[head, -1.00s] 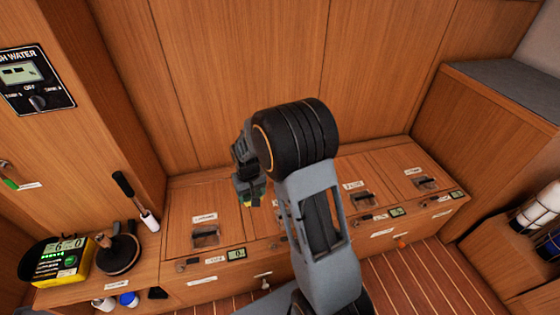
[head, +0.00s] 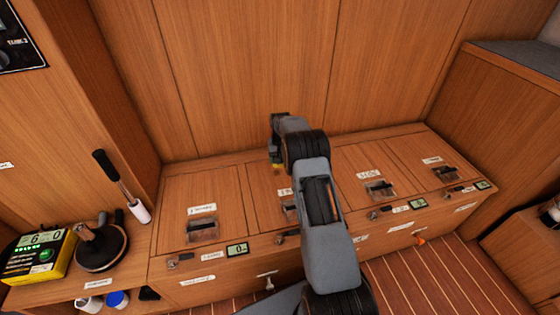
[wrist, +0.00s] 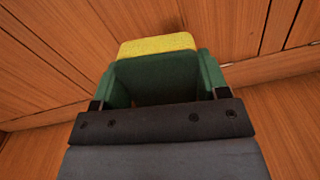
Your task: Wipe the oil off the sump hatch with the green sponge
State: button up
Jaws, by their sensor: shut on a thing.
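My gripper (wrist: 160,78) is shut on a sponge (wrist: 156,44), whose yellow end shows beyond the fingers in the wrist view. A dark green face shows between the fingers. In the head view my gripper (head: 277,150) is near the back of the bench, over the second hatch from the left, and a bit of yellow shows below it. The hatches are wooden lids with labels too small to read: the left one (head: 182,215), the second (head: 262,190), partly hidden by my arm, and others to the right. I cannot make out oil or which hatch is the sump.
A wooden wall rises close behind the bench. At left stand a yellow meter (head: 35,262), a black round plunger-like thing (head: 102,248) and a black-handled brush (head: 120,185). Clear latches and small displays (head: 237,249) line the front. A cabinet (head: 490,120) bounds the right.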

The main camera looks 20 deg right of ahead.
aim_at(280, 175)
notch_tip(280, 175, down, 8)
jog(key=b, duration=0.4)
jog(key=shift+r, duration=0.25)
jog(key=shift+a+r, duration=0.25)
jog(key=shift+a, duration=0.05)
jog(key=a, duration=0.3)
jog(key=shift+w+a+f, duration=0.1)
jog(key=shift+w+f, duration=0.1)
jog(key=shift+w, duration=0.05)
jog(key=shift+f+b, duration=0.15)
jog(key=shift+b, duration=0.15)
jog(key=d, duration=0.3)
jog(key=shift+s+d, duration=0.25)
jog(key=shift+d, duration=0.15)
jog(key=shift+r+p, duration=2.65)
jog(key=shift+r, duration=1.55)
